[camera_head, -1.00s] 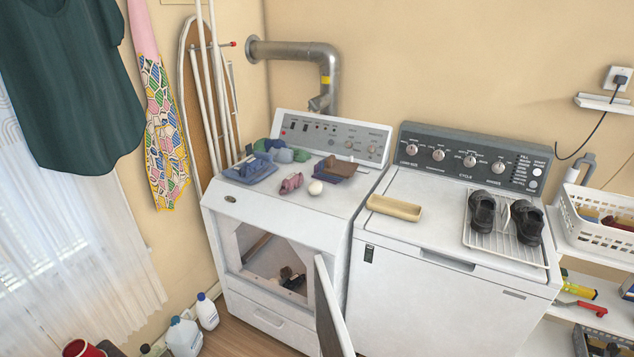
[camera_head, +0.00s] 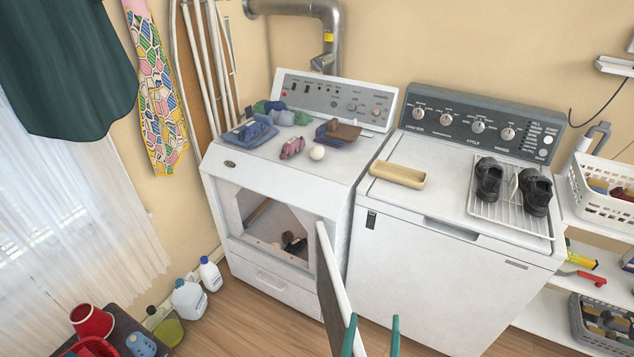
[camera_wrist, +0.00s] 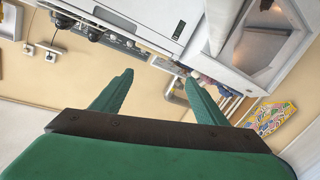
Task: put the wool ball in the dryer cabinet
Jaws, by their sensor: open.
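The white wool ball (camera_head: 317,152) rests on top of the dryer, right of a small pink cloth. The dryer cabinet (camera_head: 232,188) is the white machine on the left; its door (camera_head: 333,283) hangs open toward the front, and a few dark items lie inside. My gripper (camera_head: 371,335) shows as two green fingertips at the bottom edge, in front of the machines and well below and apart from the ball. In the wrist view my gripper (camera_wrist: 155,85) is open and empty, with the machines appearing upside down beyond it.
Folded cloths (camera_head: 250,132) and a brown cloth (camera_head: 340,132) lie near the ball. The washer (camera_head: 420,215) to the right carries a beige tray (camera_head: 397,175) and a rack with black shoes (camera_head: 490,180). The open door stands beside my gripper. Bottles (camera_head: 188,298) stand on the floor at left.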

